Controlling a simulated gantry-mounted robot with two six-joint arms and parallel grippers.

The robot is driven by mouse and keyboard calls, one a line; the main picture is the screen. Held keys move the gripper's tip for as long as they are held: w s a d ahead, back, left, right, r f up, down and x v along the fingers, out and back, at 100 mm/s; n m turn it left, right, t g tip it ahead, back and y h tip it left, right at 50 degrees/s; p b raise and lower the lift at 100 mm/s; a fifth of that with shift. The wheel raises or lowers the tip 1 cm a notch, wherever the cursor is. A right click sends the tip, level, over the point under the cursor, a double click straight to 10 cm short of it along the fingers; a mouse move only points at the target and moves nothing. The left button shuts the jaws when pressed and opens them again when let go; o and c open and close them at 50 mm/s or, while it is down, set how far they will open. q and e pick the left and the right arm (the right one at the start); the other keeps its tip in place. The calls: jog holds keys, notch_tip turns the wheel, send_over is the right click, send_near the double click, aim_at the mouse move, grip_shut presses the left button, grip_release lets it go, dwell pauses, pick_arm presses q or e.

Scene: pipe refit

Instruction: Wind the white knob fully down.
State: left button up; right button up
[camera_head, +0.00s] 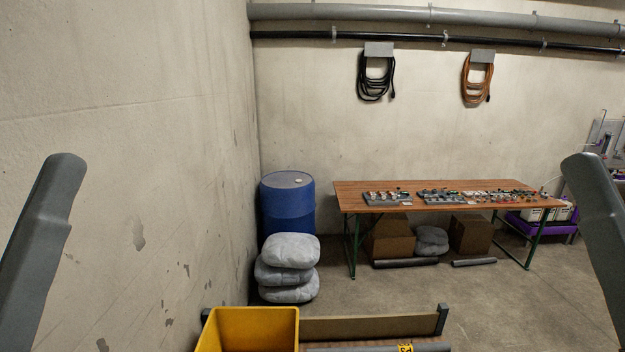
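I cannot make out a white knob in this view. Small fittings lie in grey trays (388,199) and loose on a wooden-topped table (350,190) at the back right. They are too small to tell apart. A grey panel with pipework (606,138) is partly cut off at the far right edge; its details are too small to read. Only grey links of my two arms show, at the left and right edges. Neither gripper is in view.
A blue barrel (287,207) and stacked grey sacks (288,266) stand by the left wall. A yellow bin (247,328) is at the front. Cardboard boxes (390,238) and pipes lie under the table. A purple crate (530,228) stands at right. Floor in the middle right is clear.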

pick_arm(q)
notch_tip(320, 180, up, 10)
jog(key=p, duration=0.6)
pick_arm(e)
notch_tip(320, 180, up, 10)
